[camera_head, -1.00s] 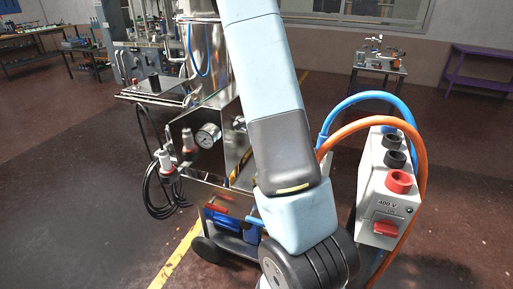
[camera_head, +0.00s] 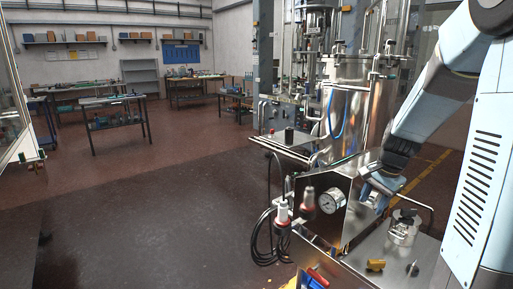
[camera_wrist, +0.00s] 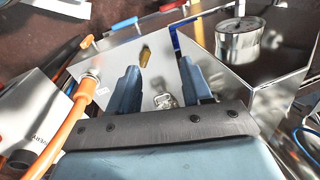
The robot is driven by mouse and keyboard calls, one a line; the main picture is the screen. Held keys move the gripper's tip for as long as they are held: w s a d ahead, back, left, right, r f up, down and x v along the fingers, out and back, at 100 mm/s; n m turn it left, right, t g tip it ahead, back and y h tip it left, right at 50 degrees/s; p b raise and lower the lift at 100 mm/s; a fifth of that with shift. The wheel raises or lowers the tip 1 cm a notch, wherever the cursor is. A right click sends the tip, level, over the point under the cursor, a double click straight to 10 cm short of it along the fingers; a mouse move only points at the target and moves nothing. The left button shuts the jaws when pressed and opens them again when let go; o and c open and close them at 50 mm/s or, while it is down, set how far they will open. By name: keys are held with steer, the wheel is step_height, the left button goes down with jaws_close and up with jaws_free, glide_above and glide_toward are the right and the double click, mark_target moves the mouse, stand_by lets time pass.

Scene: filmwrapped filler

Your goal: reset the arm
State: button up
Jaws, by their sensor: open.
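My gripper (camera_head: 374,200) hangs at the end of my arm, over the polished metal machine at the right of the head view. In the wrist view my gripper (camera_wrist: 160,75) shows two blue-grey fingers spread apart with nothing between them. Beyond the fingers lie a flat metal surface (camera_wrist: 110,60), a small yellow part (camera_wrist: 145,54) and a metal fitting (camera_wrist: 165,101). I cannot tell exactly how far the fingertips are from the metal.
An orange cable (camera_wrist: 62,130) runs close to my gripper. Workbenches (camera_head: 113,112) stand far back; the floor (camera_head: 160,215) at left is open.

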steer(key=s+a+r+n+t, duration=0.1)
steer(key=s+a+r+n, duration=0.2)
steer(key=s, duration=0.3)
steer(key=s+a+r+n+t, duration=0.1)
steer(key=s+a+r+n, duration=0.3)
steer(key=s+r+n, duration=0.1)
steer(key=s+a+r+n+t+h, duration=0.1)
steer(key=s+a+r+n, duration=0.2)
steer(key=s+r, duration=0.3)
steer(key=s, duration=0.3)
steer(key=shift+s+a+n+t, duration=0.2)
steer(key=shift+n+t, duration=0.1)
steer(key=shift+n, duration=0.1)
stand_by(2.0)
steer(key=shift+c, duration=0.6)
steer(key=shift+d, duration=0.1)
